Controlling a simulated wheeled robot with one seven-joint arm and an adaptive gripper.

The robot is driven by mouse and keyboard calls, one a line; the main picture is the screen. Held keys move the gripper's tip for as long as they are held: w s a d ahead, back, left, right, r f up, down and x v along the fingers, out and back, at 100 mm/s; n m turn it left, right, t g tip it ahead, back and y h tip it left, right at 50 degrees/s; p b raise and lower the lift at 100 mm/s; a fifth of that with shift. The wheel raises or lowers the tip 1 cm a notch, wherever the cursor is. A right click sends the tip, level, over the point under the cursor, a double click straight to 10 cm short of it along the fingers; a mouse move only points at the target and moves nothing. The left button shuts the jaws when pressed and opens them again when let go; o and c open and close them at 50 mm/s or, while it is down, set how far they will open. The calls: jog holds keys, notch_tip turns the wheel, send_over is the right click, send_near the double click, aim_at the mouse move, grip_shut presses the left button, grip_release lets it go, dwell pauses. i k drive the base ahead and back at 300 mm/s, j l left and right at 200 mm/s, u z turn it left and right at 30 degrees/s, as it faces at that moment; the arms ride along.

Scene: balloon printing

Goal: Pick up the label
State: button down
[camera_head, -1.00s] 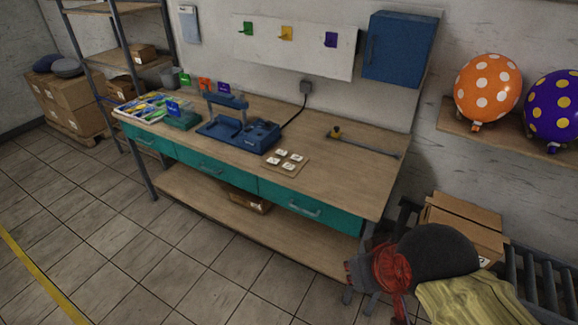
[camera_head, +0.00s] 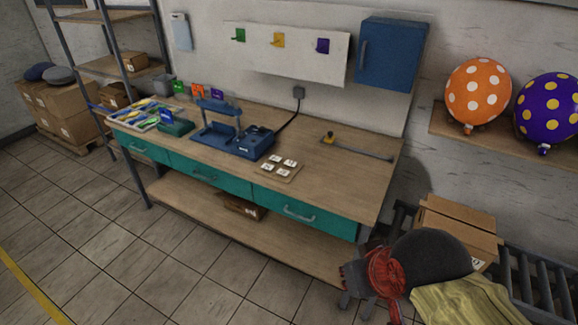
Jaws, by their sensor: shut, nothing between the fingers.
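Several small white labels (camera_head: 279,162) with dark print lie in rows on a light brown board (camera_head: 266,175) on the workbench, near its front edge. The print is too small to read. My gripper (camera_head: 350,286) is at the lower right, in front of the bench's right end, well apart from the labels and lower in the picture. Its grey fingers are shut and I see nothing held. My arm partly hides the bench's right leg.
The workbench (camera_head: 330,170) has a blue press (camera_head: 240,139), a green box (camera_head: 175,126) and a thin rod tool (camera_head: 362,150). A cardboard box (camera_head: 458,222) and rollers (camera_head: 535,285) stand at right. Open floor lies in front.

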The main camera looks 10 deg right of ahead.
aim_at(282, 172)
jog(key=z, duration=1.6)
jog(key=i+j+u, duration=0.15)
jog(key=j+u, duration=0.35)
jog(key=i+j+u, duration=0.15)
jog(key=u, duration=0.35)
jog(key=i+j+u, duration=0.3)
jog(key=i+j, duration=1.3)
jog(key=i, duration=0.05)
